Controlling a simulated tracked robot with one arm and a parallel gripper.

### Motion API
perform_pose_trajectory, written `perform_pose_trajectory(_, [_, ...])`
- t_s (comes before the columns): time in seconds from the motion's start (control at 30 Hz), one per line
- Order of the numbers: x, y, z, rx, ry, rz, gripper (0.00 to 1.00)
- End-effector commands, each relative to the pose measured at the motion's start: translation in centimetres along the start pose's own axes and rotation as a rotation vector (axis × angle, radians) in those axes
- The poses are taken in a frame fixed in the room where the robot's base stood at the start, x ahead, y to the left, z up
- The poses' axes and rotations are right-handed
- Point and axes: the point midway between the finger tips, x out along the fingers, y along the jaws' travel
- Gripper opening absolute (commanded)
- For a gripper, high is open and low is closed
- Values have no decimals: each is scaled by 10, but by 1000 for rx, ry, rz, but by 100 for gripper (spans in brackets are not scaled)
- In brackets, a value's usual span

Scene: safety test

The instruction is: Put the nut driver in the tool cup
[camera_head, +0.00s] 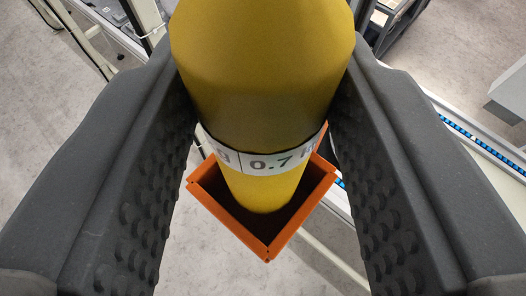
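My gripper (265,110) has its two dark, studded fingers on either side of a thick yellow cylinder, which I take to be the nut driver (262,75). The fingers appear closed against its sides. It has a white band with black print, partly readable as "0.7". Its lower end lies over the opening of an orange square box, which I take to be the tool cup (234,230). The cup's near corner and side walls show, and its inside is dark. The yellow body hides the cup's far corner. I cannot tell whether the lower end is above the rim or inside.
A light rail with a blue strip (470,135) runs past on the right. Pale frame bars and a dark box-like thing (395,25) stand at the top. A grey block (508,95) is at the right edge. Grey floor (60,130) shows below.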

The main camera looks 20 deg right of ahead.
Motion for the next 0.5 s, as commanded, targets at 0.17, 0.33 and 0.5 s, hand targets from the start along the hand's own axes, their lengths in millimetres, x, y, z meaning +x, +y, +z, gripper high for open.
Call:
perform_pose_trajectory(0.17, [1,0,4,2,5,-1,0])
perform_pose_trajectory(0.33, [3,0,14,1,5,-3,0])
perform_pose_trajectory(0.5, [7,-1,23,0,6,-2,0])
